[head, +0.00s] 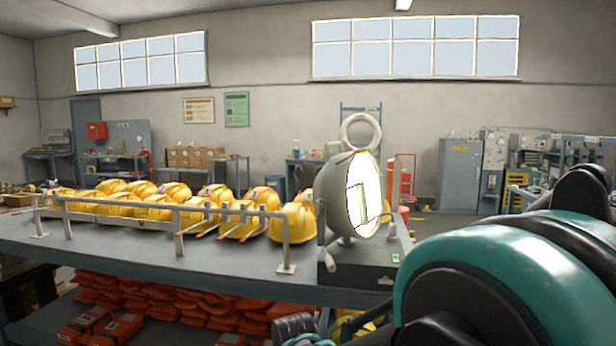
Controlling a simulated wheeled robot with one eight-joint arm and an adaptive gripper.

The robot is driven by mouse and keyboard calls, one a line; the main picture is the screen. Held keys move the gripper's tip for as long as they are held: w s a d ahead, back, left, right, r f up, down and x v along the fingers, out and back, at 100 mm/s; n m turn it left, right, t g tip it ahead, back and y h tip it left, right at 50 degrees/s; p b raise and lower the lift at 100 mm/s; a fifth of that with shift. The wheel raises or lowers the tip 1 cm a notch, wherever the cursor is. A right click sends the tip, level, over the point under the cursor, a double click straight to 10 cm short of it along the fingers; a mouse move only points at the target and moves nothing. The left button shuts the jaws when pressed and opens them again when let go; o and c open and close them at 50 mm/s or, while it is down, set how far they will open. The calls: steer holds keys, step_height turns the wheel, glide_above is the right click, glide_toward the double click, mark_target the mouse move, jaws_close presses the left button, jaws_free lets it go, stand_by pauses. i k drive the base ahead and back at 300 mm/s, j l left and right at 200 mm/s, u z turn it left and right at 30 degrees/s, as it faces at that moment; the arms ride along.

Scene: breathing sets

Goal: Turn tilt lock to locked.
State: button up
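A round grey-green lamp-like unit (337,190) with a bright, mirror-like face stands at the right end of the blue-grey bench, with a pale ring (361,131) above it. A small lever with a pale handle (329,261) hangs down at its left side, and it looks like the tilt lock. I cannot read its setting. The unit stands on a dark base (350,272) with a small green label (396,258). A dark ribbed part at the bottom edge seems to be my gripper (296,328), below and apart from the lever. Its fingertips are not clear.
My teal arm fills the lower right. Several yellow helmets (153,207) lie behind a metal rail (180,218) on the bench (120,250), left of the unit. Orange packs (165,317) are stacked on the shelf below. The bench front left of the base is bare.

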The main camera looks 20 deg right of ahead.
mark_target(318, 207)
steer(key=z, duration=4.05)
steer(key=k+j, duration=0.2)
steer(key=k, duration=0.15)
steer(key=u, duration=2.9)
steer(key=j, duration=0.1)
